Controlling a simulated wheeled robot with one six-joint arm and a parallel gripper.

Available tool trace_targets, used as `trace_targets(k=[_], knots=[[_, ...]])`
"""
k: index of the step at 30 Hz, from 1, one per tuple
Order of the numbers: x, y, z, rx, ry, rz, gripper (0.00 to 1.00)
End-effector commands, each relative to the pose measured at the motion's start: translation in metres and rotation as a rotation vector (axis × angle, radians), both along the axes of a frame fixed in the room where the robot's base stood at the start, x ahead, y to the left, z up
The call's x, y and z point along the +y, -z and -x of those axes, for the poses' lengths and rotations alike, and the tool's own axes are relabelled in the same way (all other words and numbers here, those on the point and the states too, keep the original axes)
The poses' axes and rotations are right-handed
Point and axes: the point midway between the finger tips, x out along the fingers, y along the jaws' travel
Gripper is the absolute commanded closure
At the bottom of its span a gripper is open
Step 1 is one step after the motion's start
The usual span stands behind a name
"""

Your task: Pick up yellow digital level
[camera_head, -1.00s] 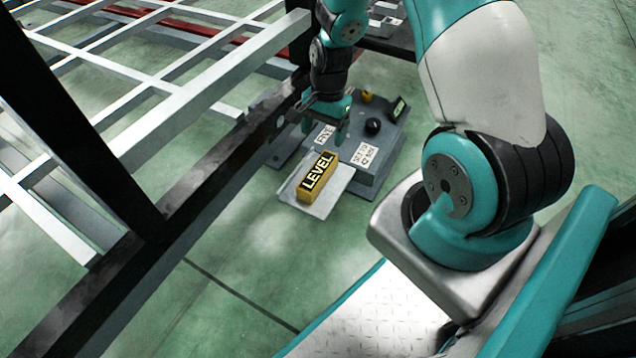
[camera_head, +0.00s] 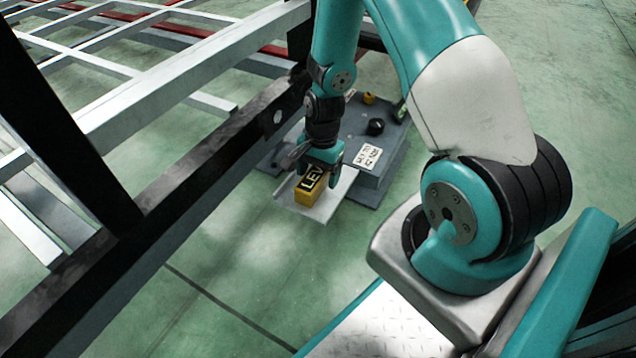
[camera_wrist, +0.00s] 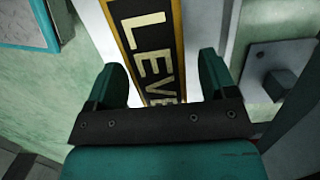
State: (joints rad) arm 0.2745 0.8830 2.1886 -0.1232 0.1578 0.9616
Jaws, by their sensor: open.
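The yellow digital level (camera_head: 308,189) is a yellow block with a black top panel and light letters. It lies on a light metal plate (camera_head: 329,205) that sticks out from a grey stand. In the head view my gripper (camera_head: 321,167) is over the level's far end and hides part of the lettering. In the wrist view the level (camera_wrist: 151,50) runs between the two teal fingers of my gripper (camera_wrist: 165,85), which are apart, one on each side of it. I cannot tell how far below the fingertips it is.
The grey stand (camera_head: 383,150) carries a white label (camera_head: 368,156), a black knob (camera_head: 376,127) and a small yellow part (camera_head: 369,98). The dark chassis beam (camera_head: 190,190) runs close along the left of my gripper. Green floor in front is clear.

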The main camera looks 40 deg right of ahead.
Motion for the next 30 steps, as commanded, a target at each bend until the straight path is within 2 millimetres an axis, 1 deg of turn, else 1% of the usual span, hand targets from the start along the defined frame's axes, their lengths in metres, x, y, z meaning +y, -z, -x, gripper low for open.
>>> trace_targets(k=[5, 6, 8, 9, 11, 12, 13, 20, 23, 26, 29, 30], knots=[[0.000, -0.001, 0.000, -0.001, 0.000, 0.001, 0.22], [0.000, -0.001, 0.000, -0.001, 0.000, 0.001, 0.32], [0.000, -0.001, 0.000, -0.001, 0.000, 0.001, 0.45], [0.000, -0.002, 0.000, -0.001, 0.000, 0.001, 0.54], [0.000, -0.002, 0.000, -0.001, 0.000, 0.001, 0.68], [0.000, -0.002, 0.000, -0.001, 0.000, 0.001, 0.78], [0.000, -0.002, 0.000, -0.001, 0.000, 0.001, 0.84], [0.000, -0.002, -0.001, -0.002, 0.000, 0.000, 0.85], [0.000, -0.007, -0.001, -0.002, 0.000, 0.000, 0.85], [0.000, -0.016, -0.001, -0.002, 0.000, 0.000, 0.85], [0.000, -0.033, -0.001, -0.004, 0.001, 0.001, 0.85], [0.000, -0.041, -0.001, -0.005, 0.001, 0.001, 0.85]])
